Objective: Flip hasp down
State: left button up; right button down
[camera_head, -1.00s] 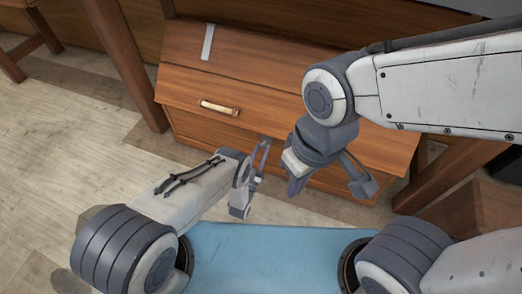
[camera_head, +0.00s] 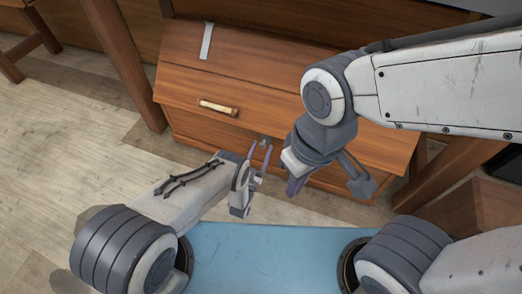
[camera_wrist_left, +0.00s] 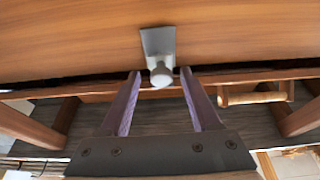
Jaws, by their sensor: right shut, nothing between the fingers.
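A small grey metal plate with a rounded knob (camera_wrist_left: 158,45), apparently the hasp, sits on the wooden chest front in the left wrist view. In the head view a small grey piece (camera_head: 264,144) shows at the chest front by my left fingertips. My left gripper (camera_head: 259,151) is open. In the left wrist view its two fingers (camera_wrist_left: 161,82) point at the chest, with the knob between the tips; I cannot tell whether they touch it. My right gripper (camera_head: 328,187) is shut and empty, in front of the chest's right part.
The wooden chest (camera_head: 285,85) has a pale handle (camera_head: 218,107) on its front and a grey metal strip (camera_head: 207,41) at its upper left. Wooden posts (camera_head: 127,62) stand beside it. Bare plank floor (camera_head: 65,135) is free at the left.

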pick_arm(q)
jog(key=shift+s+a+p, duration=0.15)
jog(key=shift+s+p, duration=0.3)
jog(key=shift+p, duration=0.05)
jog(key=p+v, duration=0.4)
jog(key=v, duration=0.5)
jog(key=shift+s+f, duration=0.25)
